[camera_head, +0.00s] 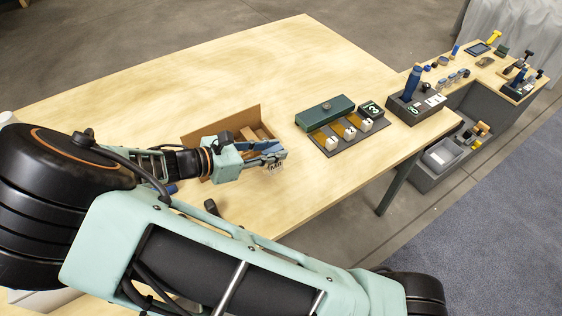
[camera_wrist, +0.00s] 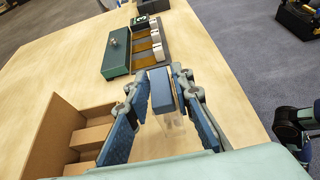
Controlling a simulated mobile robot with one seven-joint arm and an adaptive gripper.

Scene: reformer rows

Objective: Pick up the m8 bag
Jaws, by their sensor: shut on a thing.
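The m8 bag is a small clear bag with a blue top strip; in the wrist view its blue top (camera_wrist: 161,90) sits between the two fingers and the clear part (camera_wrist: 172,122) hangs below. In the head view a pale, marked part of the bag (camera_head: 275,169) shows under the fingertips. My gripper (camera_head: 270,158) is shut on the bag, beside the open cardboard box. The fingers, in the wrist view (camera_wrist: 164,88), touch the blue top from both sides. Whether the bag's lower end touches the table I cannot tell.
The cardboard box (camera_head: 191,141) with dividers lies left of my gripper. A dark green case (camera_head: 325,112) stands beyond, with a grey rack (camera_head: 341,147) of amber bags with white tags. A dark holder (camera_head: 414,112) stands farther right. The table's middle is clear.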

